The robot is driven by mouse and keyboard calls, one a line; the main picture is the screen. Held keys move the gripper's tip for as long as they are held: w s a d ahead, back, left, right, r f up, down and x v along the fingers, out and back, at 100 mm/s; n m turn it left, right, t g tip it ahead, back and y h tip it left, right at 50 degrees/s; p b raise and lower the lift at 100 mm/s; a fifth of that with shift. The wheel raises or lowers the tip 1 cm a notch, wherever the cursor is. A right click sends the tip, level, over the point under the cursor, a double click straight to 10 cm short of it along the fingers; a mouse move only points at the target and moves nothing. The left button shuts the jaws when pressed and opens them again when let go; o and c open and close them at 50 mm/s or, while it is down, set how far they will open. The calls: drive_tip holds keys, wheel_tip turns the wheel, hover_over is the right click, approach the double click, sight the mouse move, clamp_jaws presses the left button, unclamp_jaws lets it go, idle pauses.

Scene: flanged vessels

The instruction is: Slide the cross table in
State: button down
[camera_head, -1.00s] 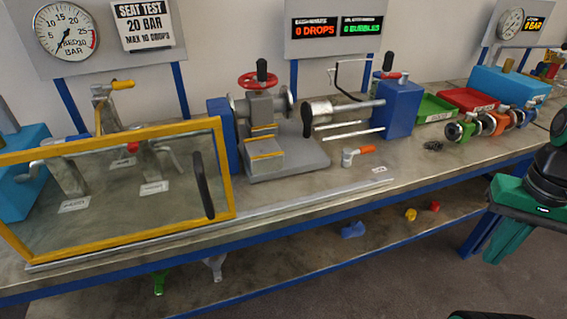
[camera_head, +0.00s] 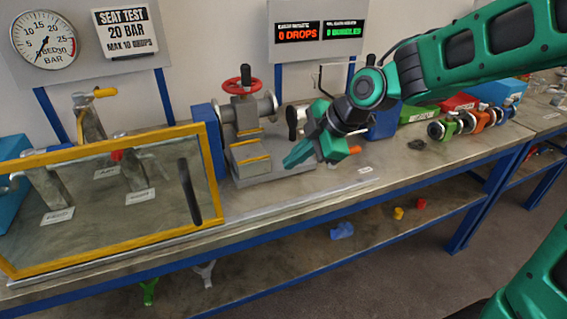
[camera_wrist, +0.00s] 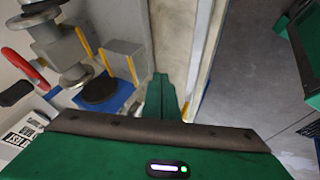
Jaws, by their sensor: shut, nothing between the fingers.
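What looks like the cross table is a grey stepped block with yellow strips (camera_head: 250,155), on a flat grey base between blue end blocks on the bench. A flanged valve (camera_head: 245,111) with a red handwheel stands on it. The block also shows at upper left in the wrist view (camera_wrist: 121,58). My gripper (camera_head: 288,164) is shut and empty, pointing left, in front of the block's right side in the head view. In the wrist view its green fingers (camera_wrist: 161,92) are together, to the right of the block. My arm hides most of the fixture's right half.
A yellow-framed clear guard (camera_head: 110,256) with a black handle stands at the left. Red and green trays (camera_head: 455,103) and several coloured valves (camera_head: 468,122) lie at the right. A metal rail (camera_head: 300,203) runs along the bench's front. Small parts lie on the lower shelf.

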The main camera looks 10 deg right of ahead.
drive_tip(key=x, duration=0.8)
drive_tip(key=shift+w+f, duration=0.15)
drive_tip(key=shift+f, duration=0.2)
drive_tip(key=w, duration=0.1)
drive_tip(key=w+a, duration=0.1)
drive_tip(key=w, duration=0.1)
drive_tip(key=shift+a+f, duration=0.1)
drive_tip(key=shift+f, duration=0.05)
drive_tip(key=shift+w+a, duration=0.1)
drive_tip(key=shift+w, duration=0.4)
drive_tip(key=shift+w, duration=0.1)
